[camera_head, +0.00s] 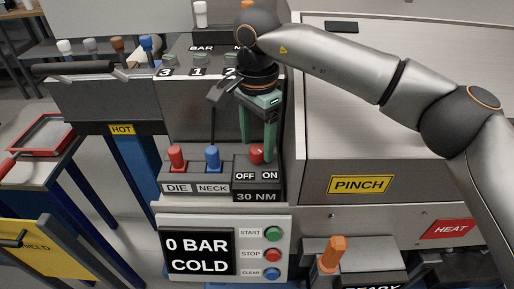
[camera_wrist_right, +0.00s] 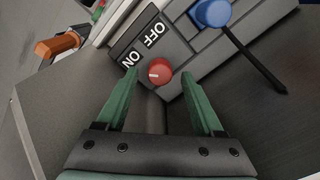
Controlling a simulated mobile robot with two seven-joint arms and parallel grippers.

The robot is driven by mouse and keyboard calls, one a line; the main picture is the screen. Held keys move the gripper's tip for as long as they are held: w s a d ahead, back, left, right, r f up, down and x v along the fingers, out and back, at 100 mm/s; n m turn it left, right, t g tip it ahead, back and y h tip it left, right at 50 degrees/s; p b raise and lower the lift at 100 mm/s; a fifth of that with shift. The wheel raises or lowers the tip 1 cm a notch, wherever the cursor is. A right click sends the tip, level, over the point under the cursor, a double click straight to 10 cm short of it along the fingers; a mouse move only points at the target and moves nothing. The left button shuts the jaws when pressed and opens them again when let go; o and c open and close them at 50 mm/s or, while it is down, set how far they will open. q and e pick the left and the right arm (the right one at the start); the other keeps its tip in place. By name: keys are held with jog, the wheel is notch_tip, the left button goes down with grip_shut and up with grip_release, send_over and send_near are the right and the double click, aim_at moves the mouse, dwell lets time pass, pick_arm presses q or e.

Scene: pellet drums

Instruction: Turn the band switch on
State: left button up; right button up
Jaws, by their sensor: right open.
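A round red switch knob (camera_head: 257,155) stands behind the OFF and ON labels (camera_head: 256,176), above a 30 NM plate. In the right wrist view the knob (camera_wrist_right: 159,71) has a pale mark on its face, toward the left side; I cannot tell for sure which label it points to. My right gripper (camera_head: 257,143) reaches down from above over the knob, with its green fingers open. In the right wrist view the right gripper's fingertips (camera_wrist_right: 159,75) lie to either side of the knob, apart from it, with nothing held. My left gripper is not in view.
Beside the switch stand a blue NECK lever (camera_head: 212,158) and a red DIE lever (camera_head: 177,158). Below is a panel reading 0 BAR COLD (camera_head: 198,253) with START, STOP and CLEAR buttons. An orange handle (camera_head: 332,254) stands lower right. A pale machine housing rises to the right.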

aim_at(257, 149)
notch_tip(257, 149, up, 10)
dwell(0.3)
jog(key=shift+f, duration=0.15)
